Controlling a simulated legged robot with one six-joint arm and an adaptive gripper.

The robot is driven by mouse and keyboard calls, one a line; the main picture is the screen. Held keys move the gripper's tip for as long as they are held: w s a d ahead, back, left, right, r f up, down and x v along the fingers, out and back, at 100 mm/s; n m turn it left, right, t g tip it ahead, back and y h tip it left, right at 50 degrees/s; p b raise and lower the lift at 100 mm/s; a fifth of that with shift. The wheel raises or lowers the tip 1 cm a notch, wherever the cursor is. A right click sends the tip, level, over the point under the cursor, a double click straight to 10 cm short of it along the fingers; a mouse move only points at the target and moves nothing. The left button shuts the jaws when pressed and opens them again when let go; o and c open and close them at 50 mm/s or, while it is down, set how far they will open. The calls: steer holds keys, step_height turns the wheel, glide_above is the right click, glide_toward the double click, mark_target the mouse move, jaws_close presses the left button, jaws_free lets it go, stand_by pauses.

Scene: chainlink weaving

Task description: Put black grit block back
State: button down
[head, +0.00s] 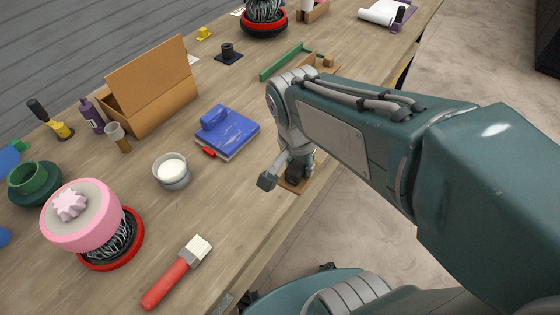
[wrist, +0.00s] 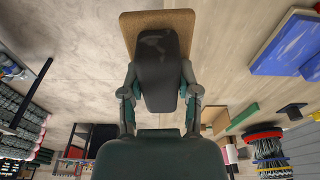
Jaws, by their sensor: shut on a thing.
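My gripper (wrist: 158,92) is shut on the black grit block (wrist: 159,62), with one finger on each side of it in the wrist view. A tan cork-like pad (wrist: 133,25) shows behind the block; I cannot tell whether the two touch. In the head view the block (head: 294,172) is a small dark shape, mostly hidden by my arm. The pad (head: 293,187) there lies at the table's near edge, under my gripper.
A blue block on a blue pad (head: 232,143) lies left of my gripper, with a red piece beside it. A green bar (head: 283,62) lies behind my wrist. Bare wood (head: 235,195) lies between.

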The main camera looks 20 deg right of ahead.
steer(key=w+f, duration=0.2)
steer(key=w, duration=0.3)
glide_above(283, 169)
steer(key=s, duration=0.1)
steer(key=f, duration=0.4)
steer(key=shift+s+a+f, duration=0.15)
steer(key=shift+a+f, duration=0.05)
steer(key=shift+f, duration=0.1)
steer(key=shift+w+a+f, duration=0.1)
steer(key=shift+w+f, duration=0.1)
steer(key=shift+f, duration=0.1)
steer(key=shift+w+f, duration=0.2)
steer(key=shift+f, duration=0.65)
steer(key=shift+w+f, duration=0.15)
steer(key=shift+f, duration=0.7)
steer(key=shift+f, duration=0.25)
steer(key=shift+c, duration=1.7)
jaws_free()
steer(key=shift+r, duration=0.15)
